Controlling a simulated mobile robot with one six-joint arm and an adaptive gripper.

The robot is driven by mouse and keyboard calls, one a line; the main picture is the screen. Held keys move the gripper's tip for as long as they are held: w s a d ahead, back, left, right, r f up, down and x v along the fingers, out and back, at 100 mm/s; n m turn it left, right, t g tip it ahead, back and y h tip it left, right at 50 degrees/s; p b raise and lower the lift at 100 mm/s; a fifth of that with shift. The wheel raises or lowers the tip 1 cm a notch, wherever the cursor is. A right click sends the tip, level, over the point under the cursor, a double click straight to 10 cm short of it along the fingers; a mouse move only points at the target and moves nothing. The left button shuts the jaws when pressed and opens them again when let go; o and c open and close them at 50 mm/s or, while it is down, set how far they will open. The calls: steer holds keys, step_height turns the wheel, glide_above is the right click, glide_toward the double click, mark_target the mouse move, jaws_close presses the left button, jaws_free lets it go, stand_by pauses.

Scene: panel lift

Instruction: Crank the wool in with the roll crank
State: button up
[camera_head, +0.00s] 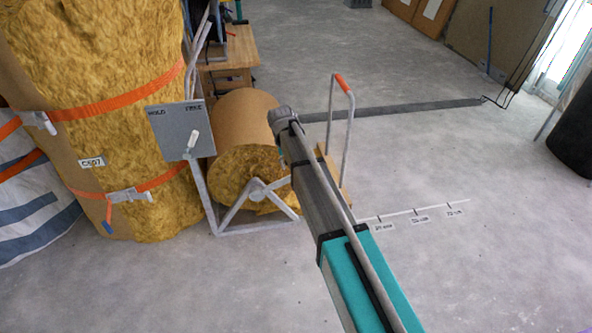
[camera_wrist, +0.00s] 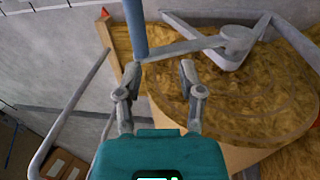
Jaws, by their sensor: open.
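The wool roll (camera_head: 247,128), yellow wool in brown paper, lies in a grey metal stand (camera_head: 262,228) left of my arm in the head view. The roll's end face (camera_wrist: 240,100) fills the right of the wrist view. The crank arm (camera_wrist: 185,47) runs left from the hub (camera_wrist: 237,40) across that face to a blue-grey crank handle (camera_wrist: 136,28). My gripper (camera_wrist: 160,70) is open and empty. The handle's lower end is beside the left fingertip; I cannot tell if they touch. My arm hides the gripper and crank handle in the head view.
A grey panel (camera_head: 178,128) marked HOLD and FREE carries a white-tipped lever (camera_head: 193,140) left of the roll. A large strapped wool bale (camera_head: 100,60) stands farther left. A floor scale (camera_head: 415,212) lies right; the floor there is clear.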

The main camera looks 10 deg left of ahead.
steer(key=shift+w+d+f+m, duration=0.15)
steer(key=shift+d+f+m, duration=0.05)
steer(key=shift+d+m, duration=0.25)
steer(key=c, duration=0.4)
steer(key=shift+w+d+f+m+b, duration=0.1)
steer(key=shift+d+f+m+b, duration=0.15)
steer(key=shift+m, duration=0.3)
jaws_close()
steer(key=w+d+f+m+y+b, duration=0.1)
steer(key=d+m, duration=0.3)
steer(key=m, duration=0.4)
steer(key=w+d+f+m+g+y+b, duration=0.1)
steer(key=w+d+f+m+b, duration=0.1)
steer(key=d+m, duration=0.3)
steer(key=shift+f+m+y, duration=0.15)
steer(key=shift+m+y, duration=0.15)
steer(key=shift+m, duration=1.1)
